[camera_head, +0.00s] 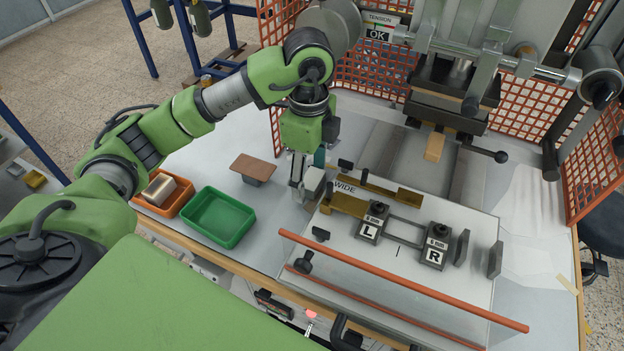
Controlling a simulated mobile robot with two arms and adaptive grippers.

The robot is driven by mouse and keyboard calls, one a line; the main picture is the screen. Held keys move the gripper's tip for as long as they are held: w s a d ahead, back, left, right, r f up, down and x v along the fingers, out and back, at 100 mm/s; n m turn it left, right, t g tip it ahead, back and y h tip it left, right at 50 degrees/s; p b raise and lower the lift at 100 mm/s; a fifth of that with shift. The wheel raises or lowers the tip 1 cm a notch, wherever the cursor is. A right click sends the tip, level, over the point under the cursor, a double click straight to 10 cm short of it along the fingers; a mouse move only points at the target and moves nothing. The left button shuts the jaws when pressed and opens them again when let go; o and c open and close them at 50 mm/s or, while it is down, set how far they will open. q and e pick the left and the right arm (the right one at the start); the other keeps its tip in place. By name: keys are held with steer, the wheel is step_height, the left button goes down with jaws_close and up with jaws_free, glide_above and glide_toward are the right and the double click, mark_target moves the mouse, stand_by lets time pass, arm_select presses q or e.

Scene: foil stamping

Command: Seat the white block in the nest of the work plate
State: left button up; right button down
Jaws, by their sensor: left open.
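My left gripper (302,190) points down beside the left edge of the white work plate (345,262). It is open. A small white block (314,182) is right at its fingers, partly hidden by them; I cannot tell whether they touch it. On the plate, two dark clamp blocks marked L (368,228) and R (434,252) stand apart. A grey frame-like outline (404,231), which looks like the nest, lies between them and holds no block. My right gripper is not in view.
An empty green tray (218,217) and an orange tray (172,207) holding a metallic block stand left of the plate. A brown-topped block (253,167) is behind them. An orange rail (400,279) crosses the plate's front. The press head (452,90) overhangs the back.

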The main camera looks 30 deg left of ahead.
mark_target(310, 177)
arm_select(q)
steer(key=c, duration=1.3)
step_height(310, 177, up, 10)
